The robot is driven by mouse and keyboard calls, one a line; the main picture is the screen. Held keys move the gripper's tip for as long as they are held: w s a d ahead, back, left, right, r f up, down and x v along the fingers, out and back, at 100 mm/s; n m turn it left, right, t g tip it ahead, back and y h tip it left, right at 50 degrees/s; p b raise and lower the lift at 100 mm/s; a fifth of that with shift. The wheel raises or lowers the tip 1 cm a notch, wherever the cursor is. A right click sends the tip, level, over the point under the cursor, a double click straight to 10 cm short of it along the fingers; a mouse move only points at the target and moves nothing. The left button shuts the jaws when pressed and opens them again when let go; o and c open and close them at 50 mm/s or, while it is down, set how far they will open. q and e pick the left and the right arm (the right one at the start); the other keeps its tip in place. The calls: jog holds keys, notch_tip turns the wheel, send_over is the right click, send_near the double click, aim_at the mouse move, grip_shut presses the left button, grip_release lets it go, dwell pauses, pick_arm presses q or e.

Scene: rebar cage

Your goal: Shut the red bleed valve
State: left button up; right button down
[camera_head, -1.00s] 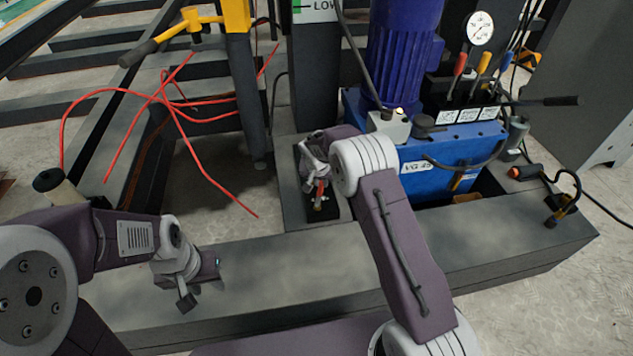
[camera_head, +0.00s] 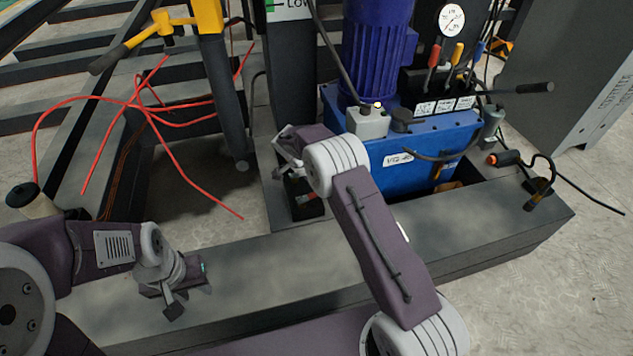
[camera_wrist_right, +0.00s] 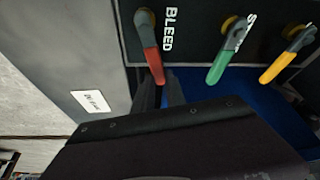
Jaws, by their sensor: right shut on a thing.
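The red bleed valve handle (camera_wrist_right: 152,58) hangs from a brass pivot beside the word BLEED in the right wrist view. Its lower end sits between the two dark fingers of my right gripper (camera_wrist_right: 158,92), which is shut on it. In the head view my right gripper (camera_head: 288,148) is at the small dark valve block (camera_head: 305,205), and my wrist hides most of the handle. My left gripper (camera_head: 187,290) hangs over the near dark beam, apart from the valve. Its fingers are too small and turned to judge their opening.
A green handle (camera_wrist_right: 230,52) and a yellow handle (camera_wrist_right: 288,55) are to the right of the red one. The blue pump unit (camera_head: 400,165) stands right of my right wrist. Red hoses (camera_head: 175,150) lie at left. The near beam (camera_head: 400,260) has clear room.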

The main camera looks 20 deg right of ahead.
jog(key=shift+s+d+m+g+p, duration=0.15)
jog(key=shift+s+m+g+p, duration=0.6)
jog(key=shift+m, duration=0.85)
jog(key=shift+s, duration=0.2)
jog(key=c, duration=1.4)
grip_release()
jog(key=shift+o, duration=0.2)
jog(key=p+v, duration=0.4)
jog(key=v, duration=0.5)
jog(key=shift+p, duration=0.35)
jog(key=shift+s, duration=0.1)
